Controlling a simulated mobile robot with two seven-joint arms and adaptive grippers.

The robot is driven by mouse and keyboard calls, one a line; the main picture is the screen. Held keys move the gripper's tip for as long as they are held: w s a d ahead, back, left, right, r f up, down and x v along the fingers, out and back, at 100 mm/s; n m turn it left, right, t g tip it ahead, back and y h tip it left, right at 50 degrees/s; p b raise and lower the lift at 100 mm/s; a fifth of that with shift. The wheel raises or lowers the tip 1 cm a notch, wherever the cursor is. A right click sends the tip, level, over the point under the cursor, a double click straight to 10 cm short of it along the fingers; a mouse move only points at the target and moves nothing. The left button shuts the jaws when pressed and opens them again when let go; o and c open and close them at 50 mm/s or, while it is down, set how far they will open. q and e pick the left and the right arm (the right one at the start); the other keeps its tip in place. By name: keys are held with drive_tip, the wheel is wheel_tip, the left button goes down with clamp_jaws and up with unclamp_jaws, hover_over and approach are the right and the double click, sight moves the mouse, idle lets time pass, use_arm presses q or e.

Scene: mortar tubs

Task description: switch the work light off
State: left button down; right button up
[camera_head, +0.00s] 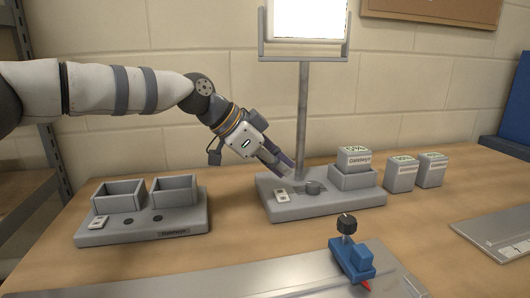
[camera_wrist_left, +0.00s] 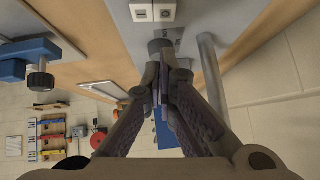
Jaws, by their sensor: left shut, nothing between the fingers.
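The work light (camera_head: 310,18) stands on a grey post; its panel glows bright white at the top edge of the head view. The post (camera_head: 303,110) rises from a grey base (camera_head: 345,201) on the bench. A white switch plate (camera_head: 282,196) sits at the base's front left; it also shows at the top of the left wrist view (camera_wrist_left: 153,12). A dark round knob (camera_head: 313,187) is right of the plate. My left gripper (camera_head: 284,170) is shut and empty, its fingertips pointing down just above the base, left of the post. Whether they touch anything is unclear.
Grey mortar boxes (camera_head: 402,175) stand right of the base, and another box (camera_head: 354,157) sits in its holder. A double-tub unit (camera_head: 140,222) is at left. A blue clamp (camera_head: 350,258) is in front. Bare bench lies between the two units.

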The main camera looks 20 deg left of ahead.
sight(278, 194)
use_arm(q)
drive_tip(key=shift+w+a+f, duration=0.1)
drive_tip(key=shift+a+f, duration=0.05)
drive_tip(key=shift+f, duration=0.7)
drive_tip(key=shift+w+a+f, duration=0.1)
drive_tip(key=shift+f, duration=0.7)
